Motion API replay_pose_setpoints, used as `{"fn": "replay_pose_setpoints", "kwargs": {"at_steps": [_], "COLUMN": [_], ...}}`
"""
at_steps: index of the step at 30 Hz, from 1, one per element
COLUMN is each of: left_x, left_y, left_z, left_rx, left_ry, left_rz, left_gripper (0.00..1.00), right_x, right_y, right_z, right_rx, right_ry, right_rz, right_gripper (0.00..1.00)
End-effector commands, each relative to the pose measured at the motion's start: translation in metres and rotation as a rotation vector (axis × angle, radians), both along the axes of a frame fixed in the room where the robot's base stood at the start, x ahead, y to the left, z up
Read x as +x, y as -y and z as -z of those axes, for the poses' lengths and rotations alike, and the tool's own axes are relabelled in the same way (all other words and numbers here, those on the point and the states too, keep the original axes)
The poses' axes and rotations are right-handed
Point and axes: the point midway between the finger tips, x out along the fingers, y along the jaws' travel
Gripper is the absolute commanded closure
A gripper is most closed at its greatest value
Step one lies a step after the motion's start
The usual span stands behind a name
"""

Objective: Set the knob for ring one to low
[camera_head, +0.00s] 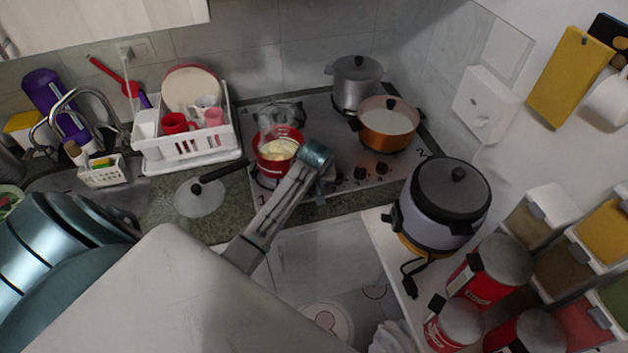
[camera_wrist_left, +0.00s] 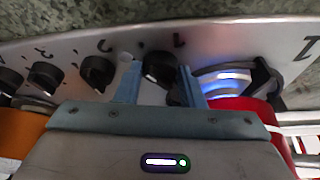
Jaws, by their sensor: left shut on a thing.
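The stovetop (camera_head: 345,190) has a row of black knobs along its front edge. In the left wrist view, a black knob (camera_wrist_left: 158,66) near a small mark that looks like "1" sits between the two fingers of my left gripper (camera_wrist_left: 159,86), which is shut on it. Its pointer setting is not clear. The head view shows my left gripper (camera_head: 317,158) at the left end of the knob row, hiding that knob. Other knobs (camera_head: 360,172) stand to its right. A red pot (camera_head: 277,158) with food sits on the front left ring, beside a "1". A blue-white glow shows under it in the wrist view.
An orange pot (camera_head: 387,135) and a grey lidded pot (camera_head: 357,82) stand on the stove. A glass lid (camera_head: 200,198) lies on the counter, left of my arm. A cooker (camera_head: 445,205) stands at right. Spice boxes (camera_head: 541,215) and red canisters (camera_head: 488,282) are at lower right.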

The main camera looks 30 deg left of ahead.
Motion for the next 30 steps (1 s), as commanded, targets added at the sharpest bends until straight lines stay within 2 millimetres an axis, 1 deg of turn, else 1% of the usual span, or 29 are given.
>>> {"fn": "replay_pose_setpoints", "kwargs": {"at_steps": [7, 20, 21, 23, 24, 30], "left_x": [-0.0002, 0.0, 0.0, 0.0, 0.0, -0.0002], "left_y": [-0.0013, -0.0011, -0.0011, -0.0011, -0.0011, -0.0009], "left_z": [-0.0005, -0.0005, -0.0005, -0.0005, -0.0005, -0.0003], "left_rx": [0.002, 0.001, 0.001, 0.002, 0.001, 0.001], "left_ry": [0.001, 0.001, 0.001, 0.001, 0.001, 0.001], "left_rz": [0.065, 0.077, 0.077, 0.075, 0.076, 0.076], "left_gripper": [0.88, 0.87, 0.63, 0.51, 0.43, 0.43], "right_x": [-0.0001, -0.0002, -0.0002, -0.0002, -0.0002, -0.0001], "right_y": [-0.0034, -0.0036, -0.0036, -0.0033, -0.0031, -0.0014], "right_z": [0.0002, 0.0002, 0.0002, 0.0002, 0.0002, 0.0001], "right_rx": [0.004, 0.004, 0.004, 0.003, 0.003, 0.001], "right_ry": [0.0, 0.0, 0.0, 0.0, 0.0, 0.0], "right_rz": [0.002, 0.002, 0.002, 0.002, 0.001, 0.001], "right_gripper": [0.43, 0.43, 0.43, 0.43, 0.43, 0.43]}}
